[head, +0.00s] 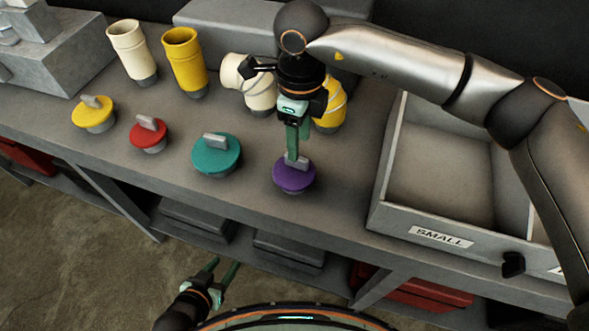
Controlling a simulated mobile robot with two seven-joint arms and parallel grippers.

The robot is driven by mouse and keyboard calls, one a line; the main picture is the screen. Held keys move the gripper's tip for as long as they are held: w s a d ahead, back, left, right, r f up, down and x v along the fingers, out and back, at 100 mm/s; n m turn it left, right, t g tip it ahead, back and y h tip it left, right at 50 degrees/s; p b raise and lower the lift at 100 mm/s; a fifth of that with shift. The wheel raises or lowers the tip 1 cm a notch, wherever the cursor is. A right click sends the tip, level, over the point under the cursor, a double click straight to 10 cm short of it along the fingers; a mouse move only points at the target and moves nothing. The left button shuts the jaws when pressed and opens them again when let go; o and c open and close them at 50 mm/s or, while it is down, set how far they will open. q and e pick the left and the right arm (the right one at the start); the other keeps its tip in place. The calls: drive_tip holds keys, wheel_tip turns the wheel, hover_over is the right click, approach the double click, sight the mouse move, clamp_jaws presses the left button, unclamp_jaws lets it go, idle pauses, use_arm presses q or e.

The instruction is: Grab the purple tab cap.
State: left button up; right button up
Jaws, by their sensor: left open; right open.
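The purple tab cap (294,177) stands on the grey bench near its front edge, with its grey tab pointing up. My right gripper (297,150) points down right above it, its fingertips at the tab. The fingers are open, and the near finger hides part of the tab, so I cannot tell if they touch it. My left gripper (222,270) is open and empty, low in front of the bench and away from the caps.
Teal (216,155), red (148,135) and yellow (93,114) tab caps stand in a row to the left. Cream (128,50) and yellow (183,60) tubes stand behind. An open grey tray labelled SMALL (383,190) is at right.

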sight(294, 173)
drive_tip(key=shift+a+f+p, duration=0.2)
drive_tip(key=shift+f+p, duration=0.55)
drive_tip(key=shift+f, duration=2)
drive_tip(key=shift+c, duration=0.3)
clamp_jaws()
